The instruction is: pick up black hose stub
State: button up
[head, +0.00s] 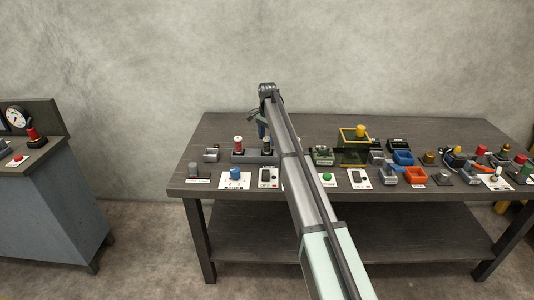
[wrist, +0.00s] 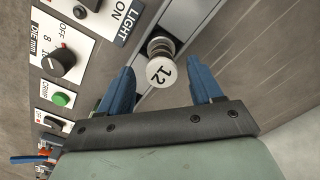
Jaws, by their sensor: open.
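My gripper (wrist: 164,78) is open, with its two blue fingers apart on either side of a dark, ridged upright piece with a pale round top marked 12 (wrist: 161,71). The fingers do not visibly touch it. In the head view my gripper (head: 262,129) is over the left part of the table, by a dark piece (head: 267,144) in a grey holder. I cannot tell for sure whether this marked piece is the black hose stub. A dark, curved item (head: 448,155) lies in the cluster at the right; it is too small to identify.
The grey holder (head: 250,157) also carries a red and white spool (head: 238,143). Switch panels, including a blue knob (head: 235,173) and a green button (head: 327,177), line the table's front. The back left tabletop is clear.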

aim_at(267, 144)
notch_tip(267, 144, down, 4)
jog(key=shift+a+f, duration=0.1)
jog(key=shift+f, duration=0.1)
grip_shut()
dwell(0.6)
